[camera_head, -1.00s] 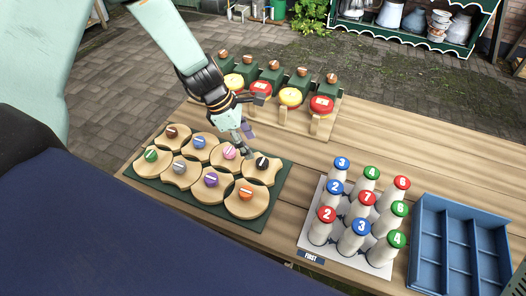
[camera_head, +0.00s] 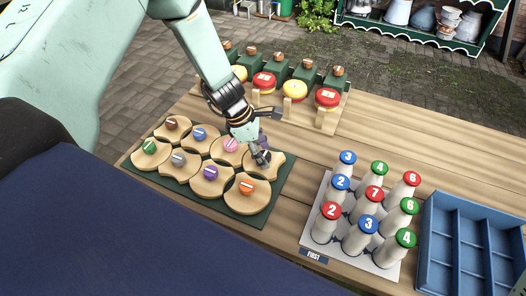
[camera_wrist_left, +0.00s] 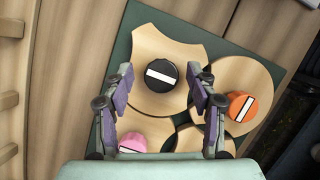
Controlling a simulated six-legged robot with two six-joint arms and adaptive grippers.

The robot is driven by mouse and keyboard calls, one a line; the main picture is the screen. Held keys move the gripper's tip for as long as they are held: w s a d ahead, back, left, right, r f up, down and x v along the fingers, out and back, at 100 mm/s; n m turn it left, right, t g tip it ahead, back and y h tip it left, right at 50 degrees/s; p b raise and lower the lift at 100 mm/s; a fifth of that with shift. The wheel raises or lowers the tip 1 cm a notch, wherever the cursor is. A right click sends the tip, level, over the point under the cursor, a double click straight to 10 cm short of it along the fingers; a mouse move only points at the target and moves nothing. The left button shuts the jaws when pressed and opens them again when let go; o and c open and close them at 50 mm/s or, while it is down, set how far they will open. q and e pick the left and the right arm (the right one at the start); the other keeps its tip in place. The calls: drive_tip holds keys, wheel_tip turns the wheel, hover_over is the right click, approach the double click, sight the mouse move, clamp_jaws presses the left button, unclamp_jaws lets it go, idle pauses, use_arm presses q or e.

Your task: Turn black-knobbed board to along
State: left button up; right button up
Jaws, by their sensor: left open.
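The black-knobbed board (camera_wrist_left: 150,45) is a pale wooden piece with scooped edges at the back right corner of the green tray (camera_head: 279,197). Its black knob (camera_wrist_left: 160,76) bears a white bar that runs nearly level, slightly tilted, in the left wrist view. My left gripper (camera_wrist_left: 162,95) is open, with one finger on each side of the black knob and gaps visible between. In the head view my left gripper (camera_head: 259,152) hides most of this knob. My right gripper is not in view.
Close by are the orange-knobbed board (camera_head: 245,199) and pink-knobbed board (camera_head: 230,157). Behind stands a rack with red and yellow round pieces (camera_head: 294,88). To the right are numbered bottles (camera_head: 363,232) and a blue divided crate (camera_head: 428,215).

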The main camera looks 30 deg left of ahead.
use_arm(q)
drive_tip(key=shift+s+a+r, duration=0.1)
drive_tip(key=shift+s+r, duration=0.1)
drive_tip(key=shift+s, duration=0.15)
drive_tip(key=shift+c, duration=1.3)
drive_tip(key=shift+w+f, duration=0.2)
drive_tip(key=shift+w, duration=0.25)
drive_tip(key=c, duration=0.5)
drive_tip(key=shift+s+r, duration=0.1)
drive_tip(key=shift+s, duration=0.05)
drive_tip(key=c, duration=0.4)
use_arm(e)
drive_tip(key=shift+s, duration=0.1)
